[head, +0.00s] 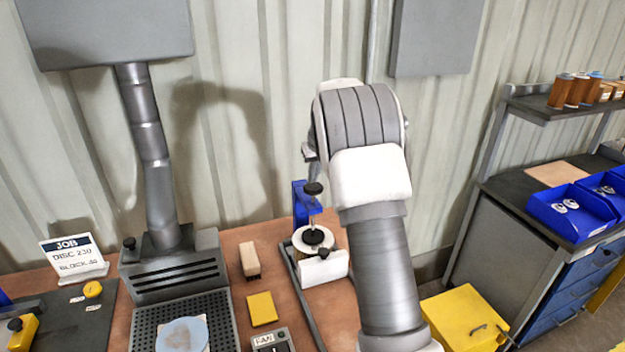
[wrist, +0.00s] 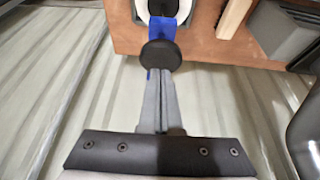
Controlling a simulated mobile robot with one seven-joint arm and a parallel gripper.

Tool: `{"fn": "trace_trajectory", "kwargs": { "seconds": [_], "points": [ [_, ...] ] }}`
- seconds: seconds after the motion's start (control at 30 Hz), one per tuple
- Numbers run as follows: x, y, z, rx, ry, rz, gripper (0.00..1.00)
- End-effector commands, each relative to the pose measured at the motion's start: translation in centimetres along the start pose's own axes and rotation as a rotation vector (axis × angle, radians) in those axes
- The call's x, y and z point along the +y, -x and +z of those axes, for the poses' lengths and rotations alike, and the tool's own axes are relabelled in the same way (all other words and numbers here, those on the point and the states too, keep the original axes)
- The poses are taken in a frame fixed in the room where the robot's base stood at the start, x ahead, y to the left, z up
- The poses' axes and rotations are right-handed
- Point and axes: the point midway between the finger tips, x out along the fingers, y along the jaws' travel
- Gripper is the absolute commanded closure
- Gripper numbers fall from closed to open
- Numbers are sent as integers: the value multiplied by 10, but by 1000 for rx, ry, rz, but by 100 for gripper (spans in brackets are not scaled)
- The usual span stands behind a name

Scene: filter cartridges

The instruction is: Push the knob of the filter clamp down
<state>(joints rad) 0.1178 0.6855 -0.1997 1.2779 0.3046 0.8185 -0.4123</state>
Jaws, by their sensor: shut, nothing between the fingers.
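The filter clamp has a blue bracket (head: 301,203) with a black round knob (head: 313,188) on top of a thin stem. Below it, a black pad (head: 313,237) sits over a round white part. The knob (wrist: 160,55) also shows in the wrist view, with the blue bracket (wrist: 165,40) behind it. My gripper (wrist: 156,78) is shut and empty, its fingertips at the near edge of the knob in that picture. I cannot tell whether they touch it. In the head view my arm hides most of the gripper.
A white block (head: 322,268) stands in front of the clamp on the brown bench. A yellow bin (head: 462,315) stands at right. The corrugated wall is close behind.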

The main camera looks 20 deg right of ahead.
Motion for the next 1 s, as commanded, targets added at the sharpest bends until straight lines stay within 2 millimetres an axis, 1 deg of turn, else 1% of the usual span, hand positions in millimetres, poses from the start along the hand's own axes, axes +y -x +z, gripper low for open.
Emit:
{"fn": "trace_trajectory", "kwargs": {
  "seconds": [0.33,0.47,1.0],
  "points": [
    [0,2,-1,2,0,1,100],
    [0,7,-3,2,0,1,100],
    [1,57,-24,2,0,1,100]
  ]
}}
